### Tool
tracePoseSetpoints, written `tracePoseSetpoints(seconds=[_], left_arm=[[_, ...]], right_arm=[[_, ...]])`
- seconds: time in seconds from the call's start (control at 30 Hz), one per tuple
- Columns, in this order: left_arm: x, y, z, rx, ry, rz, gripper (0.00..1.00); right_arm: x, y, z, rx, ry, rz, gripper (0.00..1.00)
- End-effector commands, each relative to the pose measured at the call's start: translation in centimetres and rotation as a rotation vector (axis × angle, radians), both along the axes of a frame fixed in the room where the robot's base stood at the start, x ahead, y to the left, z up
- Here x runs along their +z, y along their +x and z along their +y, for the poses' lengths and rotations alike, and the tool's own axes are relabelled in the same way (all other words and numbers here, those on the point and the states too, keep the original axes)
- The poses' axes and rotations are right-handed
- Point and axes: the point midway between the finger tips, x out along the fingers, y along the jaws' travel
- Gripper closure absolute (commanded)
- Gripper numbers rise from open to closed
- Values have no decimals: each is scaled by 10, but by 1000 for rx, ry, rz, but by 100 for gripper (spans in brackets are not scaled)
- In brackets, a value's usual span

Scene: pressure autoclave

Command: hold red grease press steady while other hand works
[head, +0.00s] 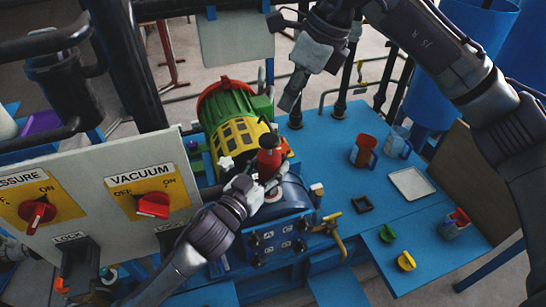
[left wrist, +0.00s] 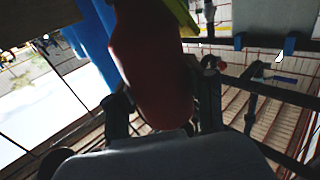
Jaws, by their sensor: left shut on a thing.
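The red grease press (head: 269,160) is a red bottle-like body with a dark top, standing upright at the middle of the head view. My left gripper (head: 262,185) comes in from the lower left and is shut on it, low on its body. In the left wrist view the dark red body of the press (left wrist: 150,65) fills the space between the two fingers (left wrist: 165,110). My right gripper (head: 290,97) hangs above the blue table, up and to the right of the press and apart from it. Whether its fingers are open is unclear.
A yellow and green machine (head: 235,135) stands behind the press. A control panel (head: 95,200) with red knobs is at left.

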Motion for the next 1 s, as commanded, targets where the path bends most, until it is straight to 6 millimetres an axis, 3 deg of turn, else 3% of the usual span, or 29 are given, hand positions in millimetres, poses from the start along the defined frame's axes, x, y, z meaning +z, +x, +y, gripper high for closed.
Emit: tracePoseSetpoints(seconds=[0.17, 0.4, 0.7, 1.0], left_arm=[[0, 0, 0, 0, 0, 0, 100], [0, 0, 0, 0, 0, 0, 100], [0, 0, 0, 0, 0, 0, 100], [0, 0, 0, 0, 0, 0, 100]], right_arm=[[1, 6, -7, -325, 68, 194, 100], [7, 16, -19, -910, 145, 572, 100], [18, 30, -35, -1598, 128, 1072, 100], [26, 38, -46, -1995, 36, 1389, 100]])
